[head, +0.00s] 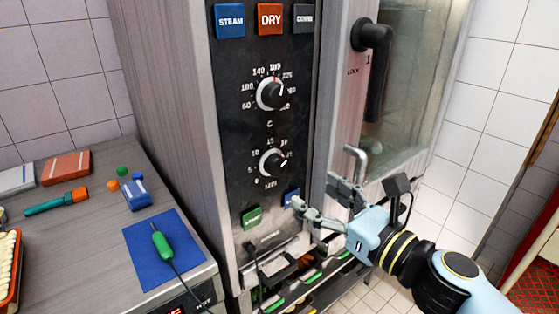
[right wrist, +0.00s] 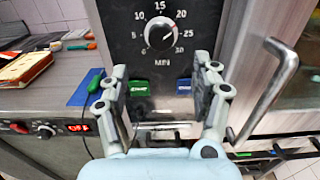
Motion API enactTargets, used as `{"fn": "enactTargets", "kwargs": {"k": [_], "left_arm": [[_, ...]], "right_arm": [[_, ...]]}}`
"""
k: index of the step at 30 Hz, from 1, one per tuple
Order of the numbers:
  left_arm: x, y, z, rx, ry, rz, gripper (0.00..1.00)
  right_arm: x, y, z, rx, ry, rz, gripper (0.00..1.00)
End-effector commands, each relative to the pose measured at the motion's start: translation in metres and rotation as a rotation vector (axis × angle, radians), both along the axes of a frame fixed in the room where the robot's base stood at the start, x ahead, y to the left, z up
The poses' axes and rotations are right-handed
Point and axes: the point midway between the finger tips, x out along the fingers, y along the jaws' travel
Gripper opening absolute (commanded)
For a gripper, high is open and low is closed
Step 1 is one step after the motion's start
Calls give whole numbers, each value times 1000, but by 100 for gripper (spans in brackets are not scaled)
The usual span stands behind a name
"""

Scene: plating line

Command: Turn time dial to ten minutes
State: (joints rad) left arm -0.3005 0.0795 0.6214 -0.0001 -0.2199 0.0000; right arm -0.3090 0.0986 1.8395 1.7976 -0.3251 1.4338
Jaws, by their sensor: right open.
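The time dial (head: 272,162) is the lower of two round black-and-silver knobs on the dark oven panel. It also shows at the top middle of the right wrist view (right wrist: 160,33), with "MIN" below it and marks up to 30 around it. Its white pointer line points up and to the right, at about 20 to 25. My right gripper (head: 316,192) is open and empty, below and to the right of the dial in the head view. In the right wrist view its two fingers (right wrist: 160,88) stand apart below the dial, not touching it. My left gripper is not in view.
The temperature dial (head: 271,95) is above, under the STEAM, DRY and COMBI buttons. A green button (head: 252,217) and a blue button (head: 291,197) sit below the time dial. A metal handle (right wrist: 270,90) juts out at right. A counter with a blue mat (head: 150,268) is at left.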

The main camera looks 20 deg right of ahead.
Motion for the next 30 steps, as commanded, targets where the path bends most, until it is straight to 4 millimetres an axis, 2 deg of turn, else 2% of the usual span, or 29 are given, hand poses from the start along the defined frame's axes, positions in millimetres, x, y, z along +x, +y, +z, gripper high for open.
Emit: {"fn": "enactTargets", "kwargs": {"k": [5,9,15,21,28,30], "left_arm": [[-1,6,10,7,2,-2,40],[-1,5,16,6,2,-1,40],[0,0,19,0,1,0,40],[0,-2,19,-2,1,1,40],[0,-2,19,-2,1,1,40],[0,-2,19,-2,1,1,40]], "right_arm": [[29,10,2,3,-1,-1,65],[57,20,1,0,-1,0,65],[85,31,-1,-1,0,0,65],[96,35,-2,-3,1,0,65],[96,35,-2,-3,1,0,65],[96,35,-2,-3,1,0,56]]}}
